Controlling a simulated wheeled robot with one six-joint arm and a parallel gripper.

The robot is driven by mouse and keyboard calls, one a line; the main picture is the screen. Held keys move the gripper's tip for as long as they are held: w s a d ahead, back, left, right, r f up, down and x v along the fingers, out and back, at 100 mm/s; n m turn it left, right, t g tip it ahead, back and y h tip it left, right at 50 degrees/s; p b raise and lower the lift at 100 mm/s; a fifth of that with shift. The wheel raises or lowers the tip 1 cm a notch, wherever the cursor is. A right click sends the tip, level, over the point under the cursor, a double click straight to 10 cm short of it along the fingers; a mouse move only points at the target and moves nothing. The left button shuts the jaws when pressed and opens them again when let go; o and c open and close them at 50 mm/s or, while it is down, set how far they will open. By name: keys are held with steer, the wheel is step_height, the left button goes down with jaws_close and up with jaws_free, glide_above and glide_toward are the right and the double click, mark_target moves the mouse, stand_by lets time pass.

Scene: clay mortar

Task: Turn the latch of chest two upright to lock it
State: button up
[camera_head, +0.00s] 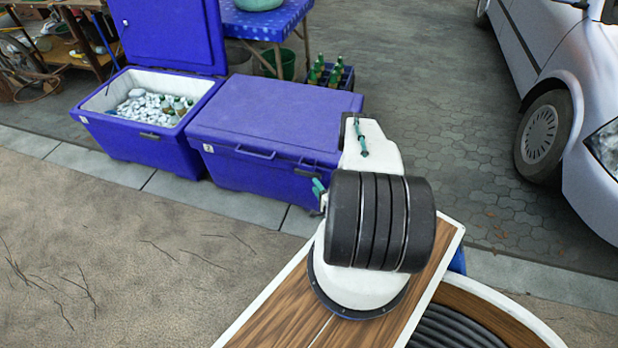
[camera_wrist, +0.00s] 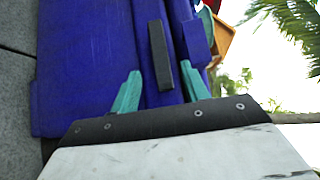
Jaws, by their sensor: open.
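Chest two (camera_head: 270,115) is the blue chest with its lid closed, beside an open blue chest, in the head view. In the wrist view its blue wall (camera_wrist: 90,60) fills the left and middle. A dark bar, the latch (camera_wrist: 158,50), lies on it lengthwise along the chest, so level, since the wrist picture is turned on its side. My gripper (camera_wrist: 160,88) is open, with teal fingertips either side of the latch's near end. I cannot tell whether they touch it. In the head view the teal fingertips (camera_head: 318,187) show near the chest's front right; my arm hides that corner.
The open chest (camera_head: 120,140) at left holds ice and bottles. A blue table (camera_head: 262,22), a crate of green bottles (camera_head: 330,75) and a bucket stand behind. A silver car (camera_head: 555,100) stands at right. The paved ground in front of the chests is clear.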

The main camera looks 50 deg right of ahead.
mark_target(308, 175)
steer(key=x, duration=0.7)
steer(key=c, duration=1)
